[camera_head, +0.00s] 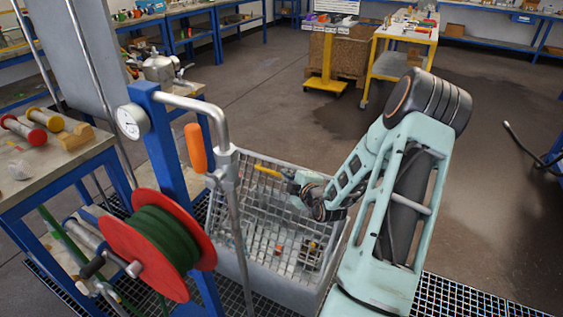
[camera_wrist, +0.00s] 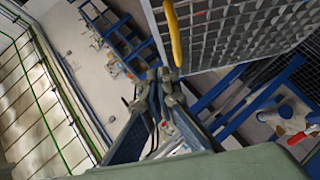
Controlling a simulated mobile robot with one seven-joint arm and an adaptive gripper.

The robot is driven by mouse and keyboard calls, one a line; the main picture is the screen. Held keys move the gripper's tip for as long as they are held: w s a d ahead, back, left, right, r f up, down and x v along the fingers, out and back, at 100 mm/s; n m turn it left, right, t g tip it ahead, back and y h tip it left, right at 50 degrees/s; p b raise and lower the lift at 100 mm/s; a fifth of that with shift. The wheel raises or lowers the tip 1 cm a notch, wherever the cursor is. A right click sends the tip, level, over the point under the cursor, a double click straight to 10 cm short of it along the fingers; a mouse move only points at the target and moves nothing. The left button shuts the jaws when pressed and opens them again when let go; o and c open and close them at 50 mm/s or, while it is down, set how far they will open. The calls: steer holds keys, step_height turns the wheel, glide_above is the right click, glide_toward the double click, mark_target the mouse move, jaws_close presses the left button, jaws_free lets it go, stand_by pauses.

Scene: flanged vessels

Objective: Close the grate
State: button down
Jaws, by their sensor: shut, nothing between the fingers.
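The grate (camera_head: 262,205) is a grey metal grid on a grey bin (camera_head: 265,283) in the middle of the head view. It appears tilted up, with a yellow handle (camera_head: 267,171) at its upper edge; its exact angle is hard to tell. In the wrist view the grate (camera_wrist: 235,35) fills the upper right, and the yellow handle (camera_wrist: 173,32) hangs at its left edge. My gripper (camera_head: 291,175) is just right of the handle in the head view. In the wrist view my gripper (camera_wrist: 165,76) is shut and empty, close to the handle's lower end. I cannot tell if they touch.
A blue post with a gauge (camera_head: 132,121), a bent pipe with an orange handle (camera_head: 195,147) and a red hose reel (camera_head: 158,240) stand left of the bin. A yellow cart (camera_head: 401,63) stands at the back. The floor to the right is mostly clear.

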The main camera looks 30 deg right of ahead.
steer(key=b, duration=0.3)
glide_toward(278, 162)
steer(key=w, duration=0.1)
steer(key=w+a, duration=0.2)
steer(key=w, duration=0.1)
steer(key=shift+a+f, duration=0.1)
steer(key=shift+f, duration=0.1)
steer(key=shift+w+d+f, duration=0.2)
steer(key=shift+d+f, duration=0.1)
steer(key=shift+d, duration=0.25)
steer(key=shift+w+d+f, duration=0.2)
steer(key=shift+d+f, duration=0.1)
steer(key=shift+d, duration=0.2)
steer(key=shift+w+d+f+b, duration=0.2)
steer(key=shift+w+d+b, duration=0.1)
steer(key=shift+d, duration=0.2)
